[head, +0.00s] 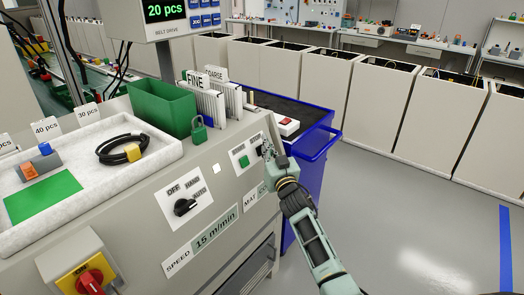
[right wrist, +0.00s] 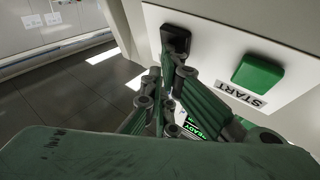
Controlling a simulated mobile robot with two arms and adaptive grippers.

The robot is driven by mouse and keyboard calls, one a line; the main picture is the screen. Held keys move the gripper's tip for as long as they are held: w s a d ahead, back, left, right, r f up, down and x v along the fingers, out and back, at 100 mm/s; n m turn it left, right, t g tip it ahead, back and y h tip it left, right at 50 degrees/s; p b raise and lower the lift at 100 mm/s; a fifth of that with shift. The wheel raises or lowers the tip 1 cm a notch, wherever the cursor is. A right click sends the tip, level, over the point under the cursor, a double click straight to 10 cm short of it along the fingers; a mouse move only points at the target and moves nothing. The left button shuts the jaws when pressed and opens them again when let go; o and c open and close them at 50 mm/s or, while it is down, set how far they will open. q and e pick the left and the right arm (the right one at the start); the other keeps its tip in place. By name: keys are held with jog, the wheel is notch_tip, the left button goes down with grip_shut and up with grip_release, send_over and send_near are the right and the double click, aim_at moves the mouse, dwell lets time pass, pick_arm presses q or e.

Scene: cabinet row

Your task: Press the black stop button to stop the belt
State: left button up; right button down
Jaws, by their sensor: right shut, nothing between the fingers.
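The black stop button (right wrist: 174,35) is on a white plate at the top middle of the right wrist view. In the head view my gripper largely covers it. My right gripper (head: 266,150) is shut and empty, with its fingertips at the front panel of the belt console. In the right wrist view the fingertips (right wrist: 178,58) overlap the lower edge of the black button; I cannot tell whether they press it. The green START button (head: 244,162) sits beside it on the same plate and shows large in the right wrist view (right wrist: 258,75). My left gripper is out of view.
The console face (head: 225,185) also carries an OFF/HAND/AUTO knob (head: 185,207) and a red emergency knob (head: 90,281). A blue cart (head: 313,160) stands right behind my gripper. A counter display (head: 164,10) reads 20 pcs. The grey floor at the right is clear.

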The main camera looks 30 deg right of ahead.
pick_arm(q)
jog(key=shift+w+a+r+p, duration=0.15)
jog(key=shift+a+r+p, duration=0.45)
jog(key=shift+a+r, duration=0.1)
pick_arm(e)
jog(key=shift+s+d+r, duration=0.25)
jog(key=shift+s+r, duration=0.05)
jog(key=shift+s, duration=0.35)
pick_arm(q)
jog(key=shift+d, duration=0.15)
